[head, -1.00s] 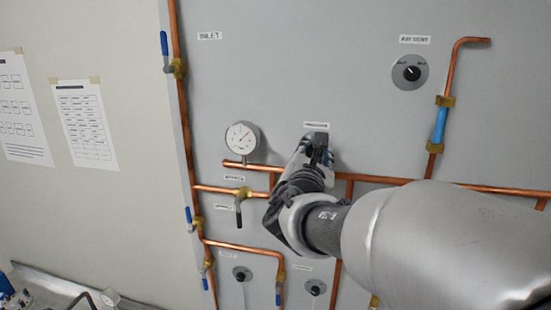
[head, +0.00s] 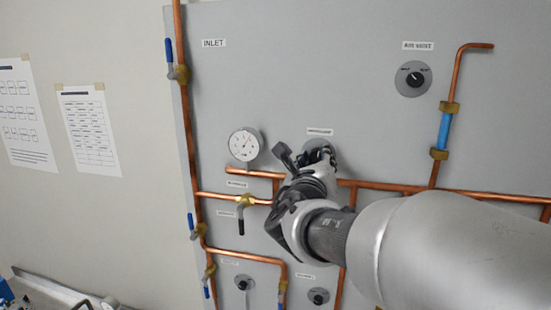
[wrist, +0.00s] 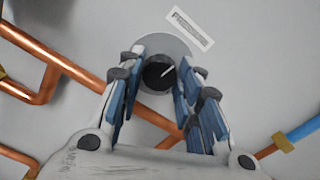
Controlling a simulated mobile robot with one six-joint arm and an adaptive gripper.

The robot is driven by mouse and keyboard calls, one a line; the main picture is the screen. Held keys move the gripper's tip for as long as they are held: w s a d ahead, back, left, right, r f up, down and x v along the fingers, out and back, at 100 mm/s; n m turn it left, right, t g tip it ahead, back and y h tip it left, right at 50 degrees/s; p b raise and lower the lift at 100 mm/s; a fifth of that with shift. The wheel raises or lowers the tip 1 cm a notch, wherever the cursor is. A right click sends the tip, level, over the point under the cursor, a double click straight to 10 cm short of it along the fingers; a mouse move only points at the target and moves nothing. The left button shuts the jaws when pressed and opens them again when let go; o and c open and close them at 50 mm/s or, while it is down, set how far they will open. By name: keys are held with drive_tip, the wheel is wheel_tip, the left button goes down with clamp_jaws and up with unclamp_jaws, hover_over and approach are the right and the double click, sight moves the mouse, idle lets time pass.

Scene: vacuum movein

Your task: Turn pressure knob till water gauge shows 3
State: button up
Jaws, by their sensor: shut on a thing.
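The pressure knob (wrist: 158,75) is black with a white pointer line on a grey round plate. In the wrist view it sits between the blue-padded fingers of my gripper (wrist: 161,60), which is shut on it. The pointer line slants toward the upper right of that view. In the head view my gripper (head: 312,162) is at the panel under the pressure label (head: 320,131) and mostly hides the knob. The water gauge (head: 245,144) is a white dial left of my gripper. Its needle points to the upper right; the numbers are too small to read.
Copper pipes (head: 365,184) run across the panel just below my gripper. A valve with a dark handle (head: 241,226) is at lower left. Another knob (head: 414,79) is at upper right, and two more knobs are low on the panel.

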drive_tip(key=shift+n, duration=1)
drive_tip(key=o, duration=1.1)
drive_tip(key=shift+c, duration=0.2)
drive_tip(key=v, duration=1.2)
